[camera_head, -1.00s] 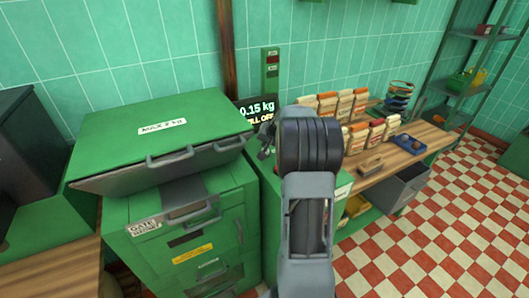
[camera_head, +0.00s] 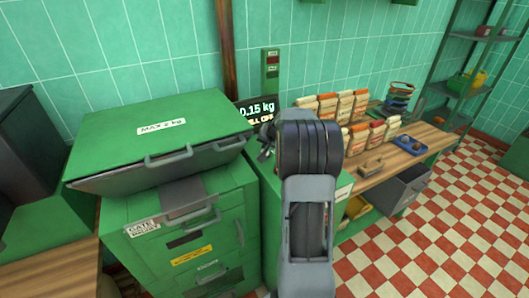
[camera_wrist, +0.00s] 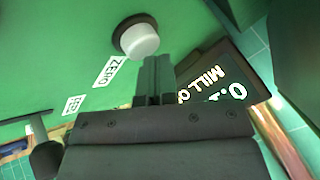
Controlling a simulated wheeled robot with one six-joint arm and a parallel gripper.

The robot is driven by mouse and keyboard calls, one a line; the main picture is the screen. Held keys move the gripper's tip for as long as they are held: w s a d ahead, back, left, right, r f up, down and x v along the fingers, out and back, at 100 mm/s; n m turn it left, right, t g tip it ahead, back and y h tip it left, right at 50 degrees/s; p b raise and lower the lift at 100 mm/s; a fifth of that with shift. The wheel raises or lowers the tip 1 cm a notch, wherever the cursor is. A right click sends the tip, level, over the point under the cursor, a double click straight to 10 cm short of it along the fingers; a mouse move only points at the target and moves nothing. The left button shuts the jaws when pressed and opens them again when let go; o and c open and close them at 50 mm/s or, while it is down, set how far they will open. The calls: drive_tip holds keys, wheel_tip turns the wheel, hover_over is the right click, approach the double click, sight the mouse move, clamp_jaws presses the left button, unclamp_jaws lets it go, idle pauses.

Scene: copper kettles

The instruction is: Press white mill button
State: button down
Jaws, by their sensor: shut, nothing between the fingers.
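A round white button (camera_wrist: 140,40) in a dark collar stands on a green surface in the wrist view. A white label reading ZERO (camera_wrist: 111,71) is beside it. My gripper (camera_wrist: 155,62) is shut and empty, its fingertips just below and right of the button in the picture. I cannot tell whether they touch it. The dark display (camera_wrist: 222,78) with MILL lettering lies to the right. My gripper (camera_head: 265,142) is mostly hidden behind my wrist there, and the button is hidden.
A green mill box with a lid (camera_head: 150,130) marked MAX stands at left. A wooden bench (camera_head: 395,160) with several paper bags (camera_head: 345,105) is at right. A small green switch box (camera_head: 270,70) hangs on the tiled wall. The checkered floor (camera_head: 440,230) is clear at right.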

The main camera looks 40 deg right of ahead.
drive_tip(key=shift+f+b, duration=0.35)
drive_tip(key=shift+r, duration=0.1)
idle(0.6)
drive_tip(key=shift+r+p, duration=0.55)
drive_tip(key=shift+r, duration=0.3)
drive_tip(key=shift+r, duration=0.15)
drive_tip(key=shift+r+p, duration=1.7)
drive_tip(key=shift+r, duration=0.7)
drive_tip(key=shift+f, duration=0.1)
